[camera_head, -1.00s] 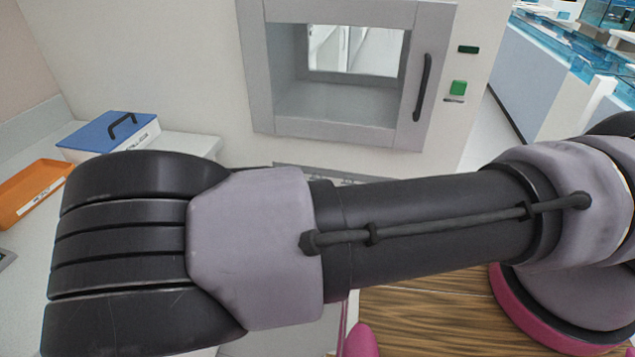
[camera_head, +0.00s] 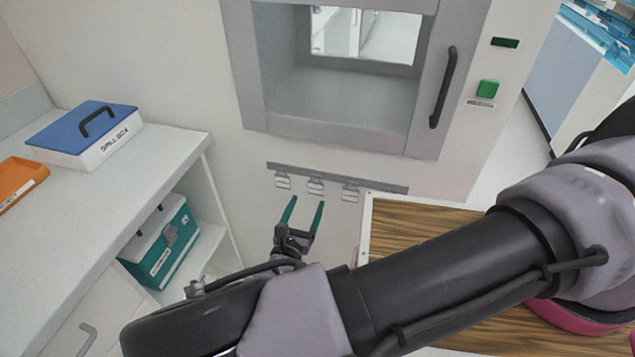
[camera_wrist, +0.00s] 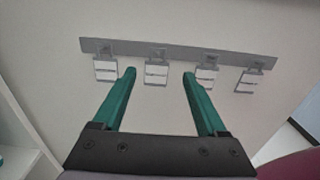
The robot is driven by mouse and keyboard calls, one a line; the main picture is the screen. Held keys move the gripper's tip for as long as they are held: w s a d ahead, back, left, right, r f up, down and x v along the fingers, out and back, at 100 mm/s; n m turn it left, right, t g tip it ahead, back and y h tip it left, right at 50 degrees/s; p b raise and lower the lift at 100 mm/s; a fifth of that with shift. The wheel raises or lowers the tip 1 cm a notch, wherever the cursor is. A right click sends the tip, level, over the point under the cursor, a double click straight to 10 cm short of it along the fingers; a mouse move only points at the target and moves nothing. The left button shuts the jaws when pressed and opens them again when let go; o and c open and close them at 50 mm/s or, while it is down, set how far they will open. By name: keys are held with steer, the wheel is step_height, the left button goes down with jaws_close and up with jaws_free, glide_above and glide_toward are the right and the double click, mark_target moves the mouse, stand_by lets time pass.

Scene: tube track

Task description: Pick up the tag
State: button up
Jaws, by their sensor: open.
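Several small grey-and-white tags hang from a grey wall rail (camera_head: 335,178) below the pass-through window; the rail also shows in the wrist view (camera_wrist: 180,52). In the wrist view the tags are a far-left tag (camera_wrist: 106,70), a middle-left tag (camera_wrist: 156,72), a middle-right tag (camera_wrist: 206,73) and a far-right tag (camera_wrist: 249,80). My gripper (camera_head: 305,203) has green fingers, open and empty, pointing at the rail from below. In the wrist view my gripper (camera_wrist: 159,75) has the middle-left tag between its fingertips in the picture, seemingly short of it. The head view shows only three tags.
A pass-through window (camera_head: 340,100) with a grey frame is above the rail. At left, a counter (camera_head: 110,200) holds a blue-lidded box (camera_head: 88,135) and an orange tray (camera_head: 18,180). A teal case (camera_head: 165,240) sits on a shelf below. A wood-grain surface (camera_head: 420,235) lies right of the rail.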

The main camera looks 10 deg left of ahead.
mark_target(313, 183)
steer(key=w, duration=0.8)
steer(key=shift+w+d+r, duration=0.1)
steer(key=shift+w+r, duration=0.05)
steer(key=shift+w, duration=0.15)
jaws_close()
